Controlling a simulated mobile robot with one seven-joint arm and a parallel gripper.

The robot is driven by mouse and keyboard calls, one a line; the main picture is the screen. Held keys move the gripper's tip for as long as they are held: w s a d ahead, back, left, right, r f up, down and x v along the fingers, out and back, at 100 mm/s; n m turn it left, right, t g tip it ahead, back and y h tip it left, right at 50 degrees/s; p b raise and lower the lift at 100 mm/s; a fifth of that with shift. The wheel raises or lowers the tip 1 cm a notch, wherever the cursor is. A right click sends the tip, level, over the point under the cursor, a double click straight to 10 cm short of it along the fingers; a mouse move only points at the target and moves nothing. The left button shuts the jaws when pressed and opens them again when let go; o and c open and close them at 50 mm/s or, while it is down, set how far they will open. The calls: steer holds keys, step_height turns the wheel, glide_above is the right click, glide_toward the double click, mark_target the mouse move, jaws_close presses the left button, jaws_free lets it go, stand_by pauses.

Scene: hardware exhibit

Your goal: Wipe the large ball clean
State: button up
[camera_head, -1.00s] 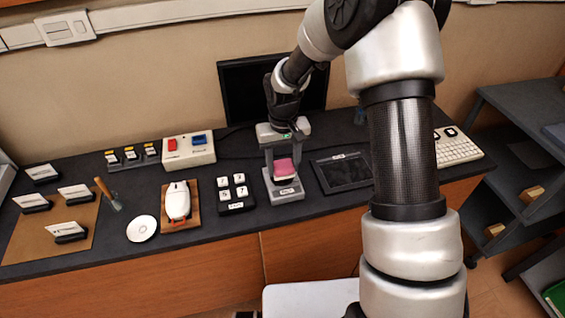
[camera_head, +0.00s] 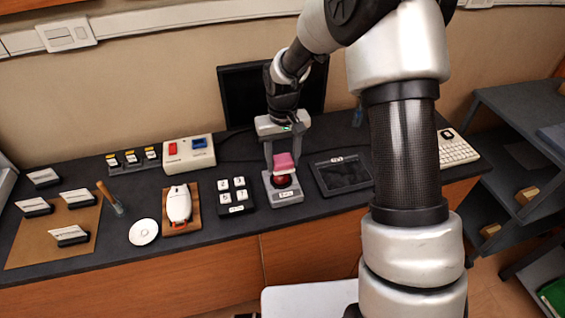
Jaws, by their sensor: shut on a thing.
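The large ball is a dark red ball (camera_head: 284,181) set in a grey base (camera_head: 285,197) near the middle of the desk. My gripper (camera_head: 283,158) is above and just behind it, pointing down, shut on a pink block (camera_head: 285,163) that looks like a sponge or folded cloth. The pink block covers the upper back of the ball from this view. I cannot tell whether the block touches the ball. Any dirt on the ball is too small to make out.
A keypad block (camera_head: 235,194) stands close left of the base, and a black tablet (camera_head: 343,174) close right. A white mouse on a wooden board (camera_head: 179,205), a disc (camera_head: 143,232) and a switch box (camera_head: 188,153) are further left. A dark monitor (camera_head: 231,95) stands behind my gripper.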

mark_target(283, 158)
steer(key=shift+r+p, duration=1.25)
steer(key=shift+r, duration=1.05)
